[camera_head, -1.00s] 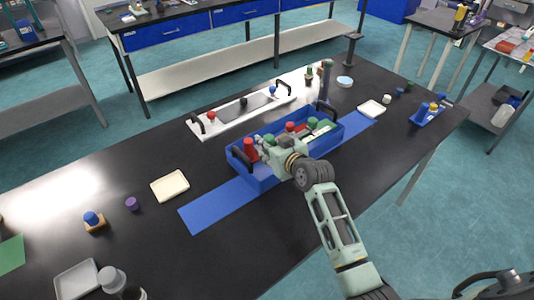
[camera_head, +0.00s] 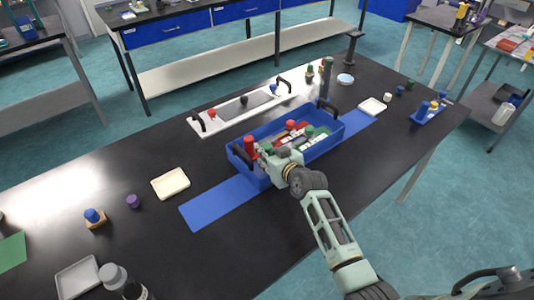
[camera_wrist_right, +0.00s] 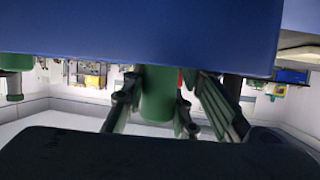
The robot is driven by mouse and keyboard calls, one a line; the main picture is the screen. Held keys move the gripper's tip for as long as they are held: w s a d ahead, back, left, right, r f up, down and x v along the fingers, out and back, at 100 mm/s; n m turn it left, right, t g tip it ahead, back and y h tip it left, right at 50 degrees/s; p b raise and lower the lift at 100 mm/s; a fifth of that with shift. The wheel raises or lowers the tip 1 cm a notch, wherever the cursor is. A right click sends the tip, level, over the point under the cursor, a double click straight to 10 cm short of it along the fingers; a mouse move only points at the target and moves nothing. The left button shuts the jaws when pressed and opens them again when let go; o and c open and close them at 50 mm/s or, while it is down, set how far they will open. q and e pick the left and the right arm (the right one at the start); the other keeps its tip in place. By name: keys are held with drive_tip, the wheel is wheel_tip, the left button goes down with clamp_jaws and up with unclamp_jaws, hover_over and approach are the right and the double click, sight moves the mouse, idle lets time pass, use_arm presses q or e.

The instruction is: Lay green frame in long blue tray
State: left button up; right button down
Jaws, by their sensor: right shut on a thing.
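The long blue tray (camera_head: 262,183) with black end handles stands on a flat blue strip in the middle of the black table. My right gripper (camera_head: 268,158) is at the near left part of the tray, at its near wall. In the right wrist view, its fingers (camera_wrist_right: 150,105) are shut on a green piece (camera_wrist_right: 158,90) with an upright, rounded part. A broad blue surface fills the top of that view and hides the rest of the piece. I cannot tell whether this piece is the whole green frame or whether it touches the tray floor. My left gripper is not in view.
Red-topped (camera_head: 249,146) and green-topped (camera_head: 310,130) items stand in the tray. A white tray (camera_head: 222,118) with black handles lies behind it. A cream dish (camera_head: 170,184) sits to the left. The blue strip (camera_head: 215,206) is bare on the left.

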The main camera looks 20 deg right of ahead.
drive_tip(key=shift+f, duration=0.25)
drive_tip(key=c, duration=1.4)
unclamp_jaws()
drive_tip(key=shift+r+p, duration=0.35)
drive_tip(key=shift+r, duration=0.25)
drive_tip(key=v, duration=1.2)
drive_tip(key=shift+b, duration=0.3)
